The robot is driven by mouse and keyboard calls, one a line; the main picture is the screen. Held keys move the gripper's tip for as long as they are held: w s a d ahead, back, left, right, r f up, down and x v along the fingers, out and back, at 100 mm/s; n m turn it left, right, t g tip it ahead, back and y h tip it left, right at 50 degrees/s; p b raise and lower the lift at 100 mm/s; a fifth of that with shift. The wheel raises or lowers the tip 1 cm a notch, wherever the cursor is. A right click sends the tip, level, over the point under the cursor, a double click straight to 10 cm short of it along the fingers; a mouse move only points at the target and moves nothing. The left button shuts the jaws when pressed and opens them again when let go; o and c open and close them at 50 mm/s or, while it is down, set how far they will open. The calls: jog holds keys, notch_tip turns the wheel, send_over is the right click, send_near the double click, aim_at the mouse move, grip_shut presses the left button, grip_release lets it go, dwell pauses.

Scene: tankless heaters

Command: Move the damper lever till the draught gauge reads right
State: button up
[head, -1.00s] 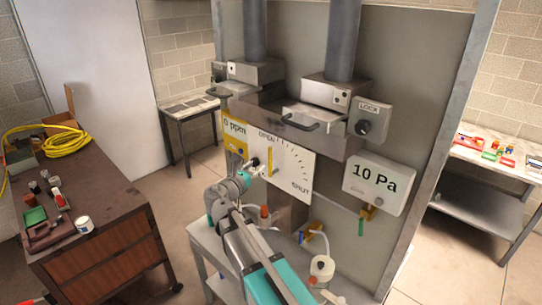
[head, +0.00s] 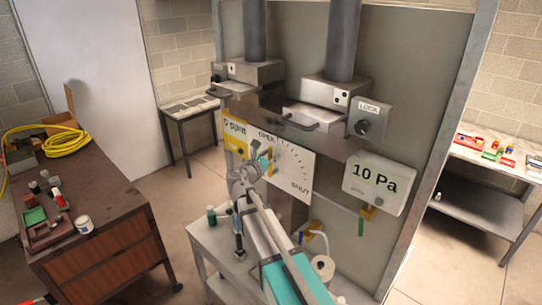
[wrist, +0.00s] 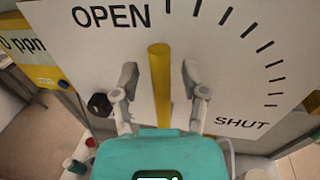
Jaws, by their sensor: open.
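The damper lever (wrist: 160,85) is a yellow bar standing upright in the wrist view on a white dial plate (wrist: 225,60). The plate also shows in the head view (head: 295,165). It is marked OPEN at upper left and SHUT at lower right, with an arc of ticks between. The lever's top points near the OPEN end. My gripper (wrist: 159,74) is open, one finger on each side of the lever, with gaps visible. In the head view my gripper (head: 262,164) partly hides the lever. The draught gauge (head: 375,183) reads 10 Pa.
A yellow "0 ppm" gauge (head: 235,137) is left of the dial. A LOCK box with a dark knob (head: 368,120) sits above the draught gauge. A small black knob (wrist: 100,105) is left of my gripper. A cart (head: 210,255) stands below the panel.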

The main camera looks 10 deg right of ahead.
grip_shut()
